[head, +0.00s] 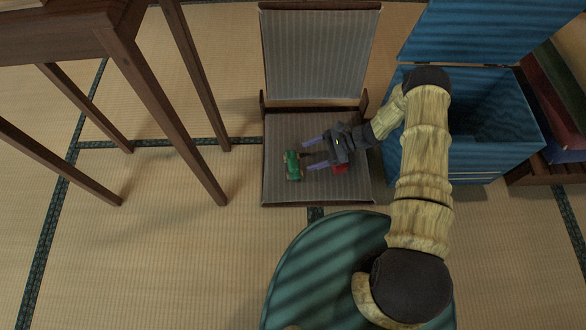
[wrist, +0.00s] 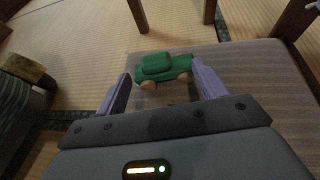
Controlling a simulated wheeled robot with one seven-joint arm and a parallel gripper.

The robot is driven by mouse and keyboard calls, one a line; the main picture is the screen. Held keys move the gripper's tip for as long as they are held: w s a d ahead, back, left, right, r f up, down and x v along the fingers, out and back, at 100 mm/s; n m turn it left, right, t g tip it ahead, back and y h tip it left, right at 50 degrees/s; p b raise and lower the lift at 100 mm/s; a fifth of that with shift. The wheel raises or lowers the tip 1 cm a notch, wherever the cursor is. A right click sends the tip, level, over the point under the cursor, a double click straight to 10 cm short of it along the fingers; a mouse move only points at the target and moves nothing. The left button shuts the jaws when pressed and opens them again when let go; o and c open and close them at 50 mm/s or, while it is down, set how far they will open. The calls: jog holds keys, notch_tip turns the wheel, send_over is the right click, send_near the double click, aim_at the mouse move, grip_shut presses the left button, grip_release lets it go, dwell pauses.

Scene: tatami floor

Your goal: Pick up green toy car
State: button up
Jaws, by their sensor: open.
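The green toy car (head: 293,165) sits on the grey striped seat of a low legless chair (head: 283,126). In the wrist view the green toy car (wrist: 163,67) lies just ahead of and between my fingertips, with tan wheels showing. My gripper (head: 308,154) is open, its two purple fingers pointing left toward the car. In the wrist view my gripper (wrist: 160,75) has a finger on each side of the car's near part; I cannot tell whether either touches it.
A red object (head: 340,169) lies on the seat beneath my gripper. An open blue chest (head: 470,165) stands at the right, with a shelf of coloured items beyond it. A dark wooden table (head: 60,42) with thin legs stands at the left. Tatami floor between is clear.

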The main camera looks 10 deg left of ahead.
aim_at(295, 163)
jog(key=shift+r, duration=0.1)
jog(key=shift+b+x, duration=0.65)
jog(key=shift+x, duration=0.4)
jog(key=shift+s, duration=0.1)
jog(key=shift+s+a+f+b, duration=0.25)
jog(key=shift+a+f+b, duration=0.1)
jog(key=shift+f+b, duration=0.15)
jog(key=b+x, duration=0.1)
jog(key=x, duration=0.1)
jog(key=b+x, duration=0.1)
jog(key=b, duration=0.1)
jog(key=shift+s+a+f, duration=0.2)
jog(key=shift+s, duration=0.2)
jog(key=shift+a, duration=0.2)
